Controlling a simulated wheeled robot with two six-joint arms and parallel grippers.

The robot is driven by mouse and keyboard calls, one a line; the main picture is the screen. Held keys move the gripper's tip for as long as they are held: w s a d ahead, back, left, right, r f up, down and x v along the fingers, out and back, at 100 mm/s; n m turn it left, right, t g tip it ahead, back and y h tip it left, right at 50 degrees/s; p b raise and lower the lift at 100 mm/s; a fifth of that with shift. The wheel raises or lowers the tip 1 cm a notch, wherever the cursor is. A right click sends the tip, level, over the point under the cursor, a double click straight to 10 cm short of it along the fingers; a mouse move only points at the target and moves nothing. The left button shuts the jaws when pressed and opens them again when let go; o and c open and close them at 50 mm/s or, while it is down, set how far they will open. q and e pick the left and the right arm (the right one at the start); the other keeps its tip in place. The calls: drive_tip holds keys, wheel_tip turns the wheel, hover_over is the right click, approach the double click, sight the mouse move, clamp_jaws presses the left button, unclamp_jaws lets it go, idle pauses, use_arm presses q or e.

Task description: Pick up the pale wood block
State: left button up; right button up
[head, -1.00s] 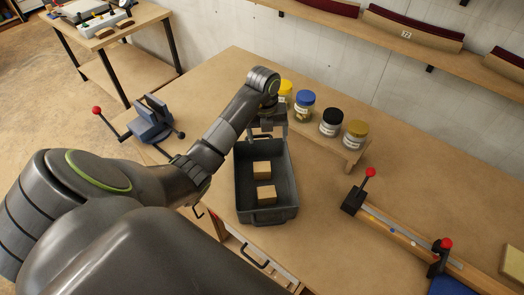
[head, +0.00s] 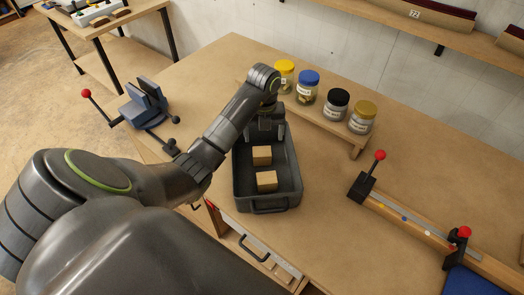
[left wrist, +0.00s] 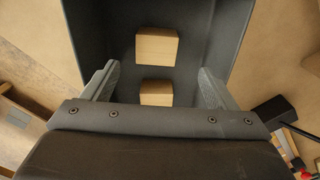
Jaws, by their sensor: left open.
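Two pale wood blocks lie in a dark grey bin (head: 240,190) on the bench. In the head view one block (head: 262,155) is nearer the bin's middle and the other (head: 266,181) is nearer its front. My left gripper (head: 268,136) is over the bin's far end, its fingertips hard to make out there. In the left wrist view my left gripper (left wrist: 157,78) is open and empty, its fingers apart. One block (left wrist: 156,92) shows between the fingers, partly hidden by the gripper body; the other (left wrist: 156,46) lies beyond. My right gripper is out of view.
Several lidded jars (head: 336,104) stand on a low wooden riser behind the bin. A blue vise (head: 146,108) is at the left. A rail with red-knobbed clamps (head: 415,220) is at the right. Bare bench lies between bin and rail.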

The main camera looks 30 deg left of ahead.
sight(262, 151)
use_arm(q)
drive_tip(key=shift+f+b, duration=1.85)
drive_tip(key=shift+f, duration=0.45)
drive_tip(key=shift+s+a+f, duration=0.1)
drive_tip(key=shift+f, duration=1)
drive_tip(key=shift+s+a+f, duration=0.1)
drive_tip(key=shift+f, duration=0.95)
drive_tip(key=c, duration=1.1)
